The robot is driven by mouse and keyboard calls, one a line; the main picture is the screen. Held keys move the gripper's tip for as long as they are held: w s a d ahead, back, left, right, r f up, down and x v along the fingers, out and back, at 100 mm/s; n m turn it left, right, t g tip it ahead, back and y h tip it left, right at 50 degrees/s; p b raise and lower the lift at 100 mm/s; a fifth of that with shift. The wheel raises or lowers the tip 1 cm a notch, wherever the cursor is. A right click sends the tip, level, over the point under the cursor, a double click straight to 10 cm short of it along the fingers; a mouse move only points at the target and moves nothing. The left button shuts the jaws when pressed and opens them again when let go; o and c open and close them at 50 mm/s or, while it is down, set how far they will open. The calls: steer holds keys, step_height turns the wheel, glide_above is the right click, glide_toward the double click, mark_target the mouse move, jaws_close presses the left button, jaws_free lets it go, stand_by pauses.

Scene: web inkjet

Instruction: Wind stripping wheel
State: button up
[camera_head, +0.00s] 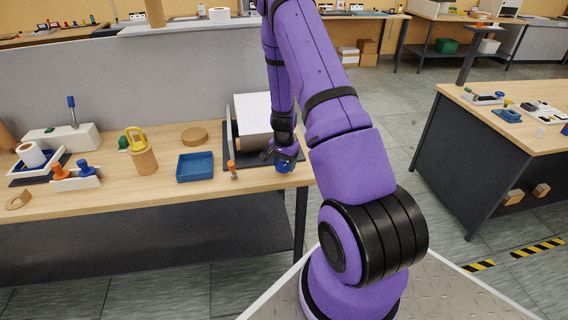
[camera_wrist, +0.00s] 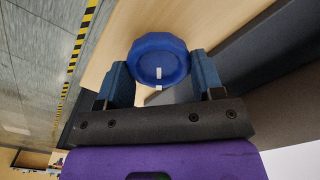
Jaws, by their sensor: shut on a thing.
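The blue stripping wheel (camera_wrist: 160,60) is a round, lobed knob with a white mark on its face. In the wrist view it sits between the two blue-grey fingers of my gripper (camera_wrist: 165,85), which is shut on it. Another white mark lies just below the wheel's rim. In the head view the wheel (camera_head: 285,166) shows as a small blue shape under my gripper (camera_head: 284,156), at the right end of the wooden bench. It is beside the dark-framed machine (camera_head: 236,142) with a white sheet and a brown roll. My gripper hides part of the wheel there.
On the bench (camera_head: 120,193) stand an orange-topped peg (camera_head: 232,170), a blue tray (camera_head: 194,178), a wooden cylinder with a yellow ring (camera_head: 143,160), and a round wooden disc (camera_head: 194,136). A grey partition (camera_head: 180,85) rises behind. Another bench (camera_head: 500,128) stands at the right across open floor.

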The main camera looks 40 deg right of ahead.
mark_target(283, 164)
steer(key=n, duration=0.4)
steer(key=shift+w+n, duration=0.1)
steer(key=shift+n, duration=0.2)
steer(key=shift+w+a+n, duration=0.1)
steer(key=shift+n, duration=2.4)
steer(key=o, duration=0.9)
step_height(283, 164, up, 11)
steer(key=shift+f, duration=0.1)
